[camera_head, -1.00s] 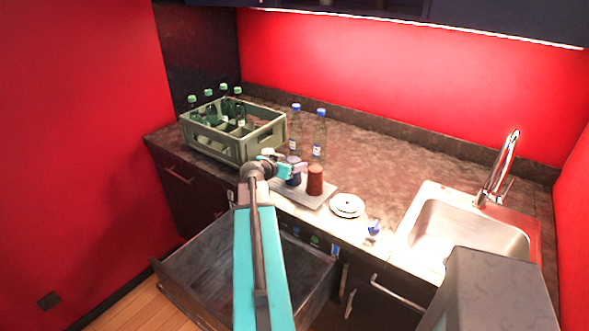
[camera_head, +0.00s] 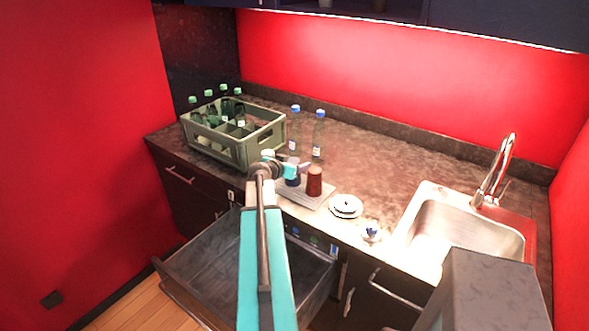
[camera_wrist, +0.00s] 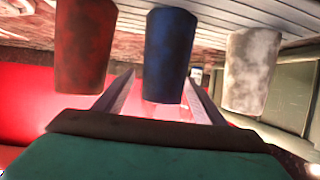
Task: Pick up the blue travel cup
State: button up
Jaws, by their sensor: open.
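The blue travel cup (camera_head: 292,180) stands on a light tray (camera_head: 303,200) on the counter, partly hidden by my gripper in the head view. My gripper (camera_head: 291,168) is open at the cups. In the wrist view, which looks upside down, the blue cup (camera_wrist: 168,55) lies between the two fingers of my gripper (camera_wrist: 160,90). The fingers flank it, and I cannot tell whether either touches it. A red-brown cup (camera_wrist: 84,45) is on one side of it and a whitish cup (camera_wrist: 250,70) on the other.
The red-brown cup also shows in the head view (camera_head: 314,182). A grey-green crate (camera_head: 240,150) with green bottles stands to the left. Two clear bottles (camera_head: 318,136) stand behind. Stacked plates (camera_head: 346,205) and a sink (camera_head: 465,232) are right. An open drawer (camera_head: 190,265) juts out below.

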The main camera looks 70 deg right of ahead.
jog(key=shift+p+x, duration=0.45)
jog(key=shift+x, duration=0.8)
jog(key=c, duration=1.2)
jog(key=shift+c, duration=0.2)
jog(key=shift+r, duration=0.1)
